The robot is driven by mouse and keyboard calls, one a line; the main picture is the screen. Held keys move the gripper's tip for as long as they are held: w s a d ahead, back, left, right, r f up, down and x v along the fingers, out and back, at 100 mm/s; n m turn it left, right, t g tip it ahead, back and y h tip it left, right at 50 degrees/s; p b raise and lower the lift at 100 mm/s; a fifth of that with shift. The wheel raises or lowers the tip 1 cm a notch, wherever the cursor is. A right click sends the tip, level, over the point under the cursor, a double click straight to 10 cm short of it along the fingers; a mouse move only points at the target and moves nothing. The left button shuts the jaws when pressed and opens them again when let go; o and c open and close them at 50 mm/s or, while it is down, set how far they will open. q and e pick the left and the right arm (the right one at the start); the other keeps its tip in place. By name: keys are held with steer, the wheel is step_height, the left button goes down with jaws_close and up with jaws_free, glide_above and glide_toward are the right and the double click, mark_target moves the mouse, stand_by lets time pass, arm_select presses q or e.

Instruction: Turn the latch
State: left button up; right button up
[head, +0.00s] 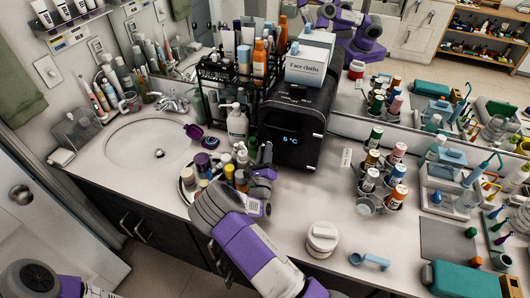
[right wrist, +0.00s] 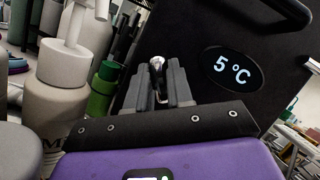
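The latch (right wrist: 157,72) is a small silver metal piece at the front of the black cooler (head: 290,125), left of its lit "5 °C" display in the right wrist view. My right gripper (head: 266,157) is in front of the cooler's lower left side. In the right wrist view its two grey fingers (right wrist: 158,88) are close together, one on each side of the latch, with little or no gap. The latch's lower part is partly hidden between them. In the head view the latch is hidden or too small to make out. My left gripper is out of view; only part of that arm shows at bottom left.
A white pump bottle (head: 237,125) and a round tray of small bottles (head: 189,178) stand left of my right gripper. A box of face cloths (head: 309,64) sits on the cooler. A lidded white jar (head: 322,238) stands in front. Several small bottles (head: 370,180) stand to the right.

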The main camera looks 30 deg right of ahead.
jaws_close()
steer(key=shift+r+n+g+y+p, duration=0.15)
steer(key=shift+n+y+p, duration=0.6)
steer(key=shift+n+p, duration=1.45)
steer(key=shift+n+g+y+p, duration=0.25)
steer(key=shift+n+y+p, duration=0.45)
steer(key=shift+n+p, duration=1.5)
steer(key=shift+r+n+g+y+p, duration=0.15)
steer(key=shift+n+y+p, duration=0.6)
steer(key=shift+n+p, duration=1.4)
steer(key=shift+f+m+p, duration=0.15)
steer(key=shift+m+p, duration=0.3)
steer(key=shift+p, duration=0.1)
steer(key=o, duration=0.8)
jaws_free()
steer(key=shift+o, duration=0.3)
steer(key=shift+d+f, duration=0.1)
